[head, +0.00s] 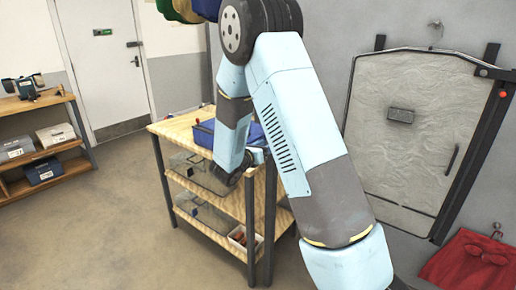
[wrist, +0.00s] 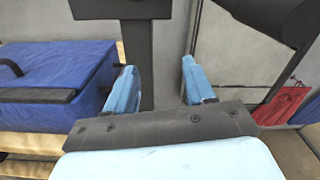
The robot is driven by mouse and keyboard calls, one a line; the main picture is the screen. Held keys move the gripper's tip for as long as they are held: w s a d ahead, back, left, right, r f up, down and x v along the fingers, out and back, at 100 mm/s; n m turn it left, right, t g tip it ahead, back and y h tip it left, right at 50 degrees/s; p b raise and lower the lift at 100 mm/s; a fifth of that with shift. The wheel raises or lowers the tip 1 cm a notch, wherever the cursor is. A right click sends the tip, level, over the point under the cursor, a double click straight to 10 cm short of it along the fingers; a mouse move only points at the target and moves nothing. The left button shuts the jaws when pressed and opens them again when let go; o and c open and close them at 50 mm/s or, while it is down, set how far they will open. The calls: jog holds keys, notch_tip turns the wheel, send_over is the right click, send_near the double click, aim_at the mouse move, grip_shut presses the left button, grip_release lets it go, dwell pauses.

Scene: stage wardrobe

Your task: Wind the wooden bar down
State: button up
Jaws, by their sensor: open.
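My gripper (wrist: 160,75) shows in the wrist view, its two light blue fingers apart. A dark grey upright post (wrist: 160,45) with a wider block at its top appears between the fingers; I cannot tell whether it lies between them or behind them. I see no contact. A dark rounded part (wrist: 270,18) crosses the upper right of the wrist view; what it belongs to is unclear. I cannot make out the wooden bar or its winding handle in either view. In the head view my arm fills the middle and my gripper cannot be made out.
A wooden shelf trolley (head: 172,128) bears a blue case (head: 204,135), which shows close on the left in the wrist view (wrist: 60,70). A grey framed panel (head: 400,150) stands on the right wall, with red cloth (head: 465,265) below. Open floor (head: 100,230) lies left.

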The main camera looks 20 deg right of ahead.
jog(key=v, duration=1.3)
jog(key=shift+s+a, duration=0.25)
jog(key=shift+a, duration=0.1)
jog(key=shift+c, duration=0.3)
